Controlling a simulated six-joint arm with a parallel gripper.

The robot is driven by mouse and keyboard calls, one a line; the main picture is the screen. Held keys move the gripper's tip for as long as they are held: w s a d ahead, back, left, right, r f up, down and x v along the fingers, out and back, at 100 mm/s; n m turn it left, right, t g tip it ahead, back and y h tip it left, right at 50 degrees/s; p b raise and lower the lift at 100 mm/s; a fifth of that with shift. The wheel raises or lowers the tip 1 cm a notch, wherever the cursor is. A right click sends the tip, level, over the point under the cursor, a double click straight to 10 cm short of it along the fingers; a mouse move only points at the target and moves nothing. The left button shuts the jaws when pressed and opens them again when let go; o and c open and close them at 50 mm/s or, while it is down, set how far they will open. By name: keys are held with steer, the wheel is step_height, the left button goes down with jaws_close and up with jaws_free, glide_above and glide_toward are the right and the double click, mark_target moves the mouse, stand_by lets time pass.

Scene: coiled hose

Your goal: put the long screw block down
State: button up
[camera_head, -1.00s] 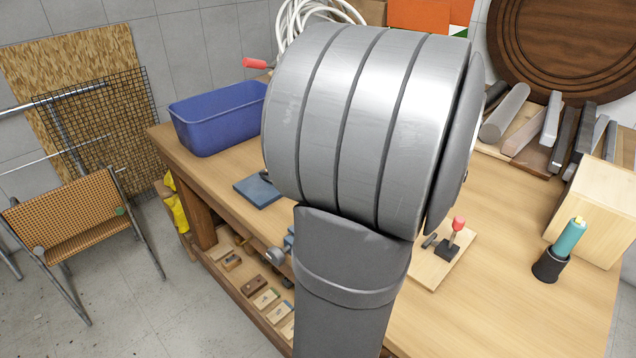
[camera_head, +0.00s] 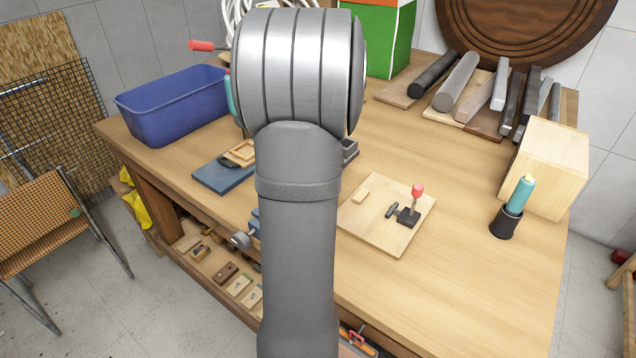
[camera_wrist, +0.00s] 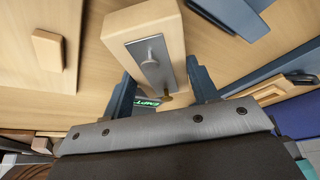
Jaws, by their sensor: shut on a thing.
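The long screw block (camera_wrist: 146,22) is a pale wooden block with a grey metal plate and a screw on its near end, seen in the wrist view. My gripper (camera_wrist: 164,88) has a dark blue-grey finger on each side of the block's near end and is shut on it. In the head view my arm hides the gripper and the block.
A blue bin (camera_head: 170,108) stands at the table's left. A blue plate (camera_head: 222,178) with a wooden frame-like piece lies near it. A wooden board (camera_head: 383,228) with a red-knobbed lever lies right of my arm. Bars lie at the back right. The table's right front is clear.

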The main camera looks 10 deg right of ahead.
steer(key=shift+f, duration=0.8)
steer(key=shift+f, duration=0.1)
steer(key=o, duration=1.1)
steer(key=shift+c, duration=0.2)
steer(key=v, duration=1.1)
steer(key=shift+o, duration=0.4)
steer(key=shift+s+r, duration=0.25)
steer(key=shift+r, duration=0.3)
